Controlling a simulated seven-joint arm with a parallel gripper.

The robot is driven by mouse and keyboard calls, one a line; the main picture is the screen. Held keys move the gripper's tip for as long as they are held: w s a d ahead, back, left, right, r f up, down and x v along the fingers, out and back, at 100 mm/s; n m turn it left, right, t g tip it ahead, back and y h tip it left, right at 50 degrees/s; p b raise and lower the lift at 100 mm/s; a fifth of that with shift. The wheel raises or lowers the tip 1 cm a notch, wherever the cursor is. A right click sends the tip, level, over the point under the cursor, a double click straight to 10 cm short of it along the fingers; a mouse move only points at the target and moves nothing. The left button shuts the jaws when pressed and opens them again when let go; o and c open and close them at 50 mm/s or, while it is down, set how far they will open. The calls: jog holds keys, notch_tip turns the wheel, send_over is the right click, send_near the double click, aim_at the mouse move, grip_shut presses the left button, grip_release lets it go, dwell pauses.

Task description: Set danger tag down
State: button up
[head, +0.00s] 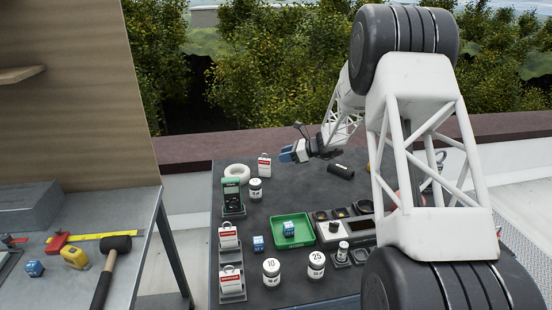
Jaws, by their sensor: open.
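Three white danger tags with red bands show in the head view. One tag (264,166) is at the back left of the dark table, beside a white ring. Another tag (228,238) sits in a grey holder at the table's left edge, and a third tag (231,281) sits in a holder nearer the front. My gripper (286,154), with blue fingertips, is just right of the back tag, open and apparently empty. It looks apart from that tag, but height and depth are hard to tell. The lettering is too small to read.
The white ring (237,171), a green meter (232,196) and a small jar (255,188) stand near the back tag. A green tray (305,238) holds a blue cube. Two jars (271,271) (316,265) stand in front. A black cylinder (341,171) lies right of my gripper.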

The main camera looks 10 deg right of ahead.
jog(key=shift+v, duration=1.3)
jog(key=s+a+r+n+g+h, duration=0.3)
jog(key=s+r+n, duration=0.4)
jog(key=s, duration=0.7)
jog(key=s+a+r+n+g+h, duration=0.1)
jog(key=s+a+r+n+h, duration=0.3)
jog(key=s+r, duration=0.8)
jog(key=s+d+f+n+h, duration=0.1)
jog(key=s+n+h, duration=0.2)
jog(key=s, duration=1.4)
jog(key=s+f+n+t+h, duration=0.1)
jog(key=s+n, duration=0.7)
jog(key=s, duration=0.9)
jog(key=shift+d+f+h, duration=0.4)
jog(key=shift+f+h, duration=0.05)
jog(key=shift+h, duration=0.45)
